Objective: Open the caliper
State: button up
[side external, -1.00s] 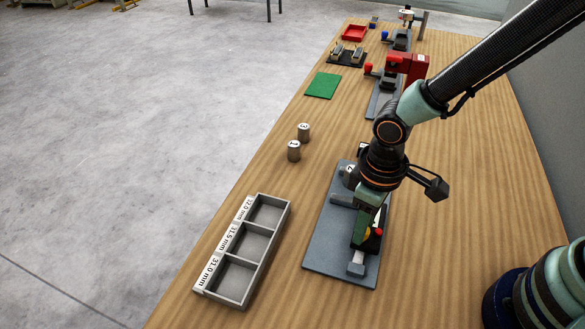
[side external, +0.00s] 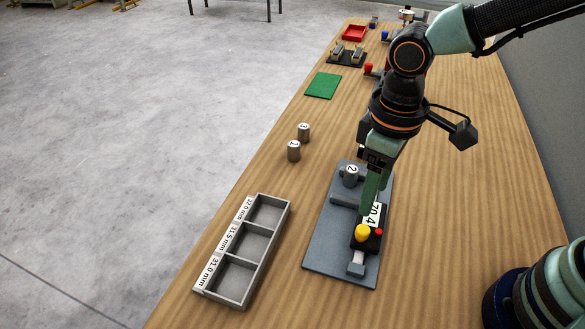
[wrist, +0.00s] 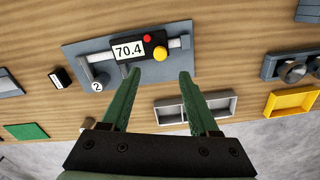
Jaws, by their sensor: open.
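The caliper (side external: 356,258) lies on a grey base plate (side external: 320,250). Its black slider carries a display (side external: 372,214) reading 70.4, a yellow knob (side external: 362,232) and a red button (side external: 378,231). In the wrist view the display (wrist: 127,50) and the knob (wrist: 160,53) are at upper centre. A metal cylinder marked 2 (side external: 351,176) stands on the plate at the jaw end; whether the jaws touch it I cannot tell. My gripper (wrist: 158,76) is open and empty, its fingers pointing down above the caliper. It partly hides the caliper in the side view.
Cylinders marked 1 (side external: 294,151) and 3 (side external: 304,133) stand on the table left of the plate. A grey tray (side external: 283,217) with three labelled compartments lies left of the caliper. A green mat (side external: 323,85) and other fixtures are farther back.

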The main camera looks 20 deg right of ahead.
jog(key=shift+r, duration=1.4)
jog(key=d+r+m+t, duration=0.2)
jog(key=d+r+m, duration=0.1)
jog(key=d, duration=0.6)
jog(key=w+d+r+m+t, duration=0.1)
jog(key=d+r+m+t, duration=0.2)
jog(key=d, duration=0.6)
jog(key=shift+w+d+r+t, duration=0.25)
jog(key=shift+w+r+t, duration=0.05)
jog(key=shift+r, duration=0.6)
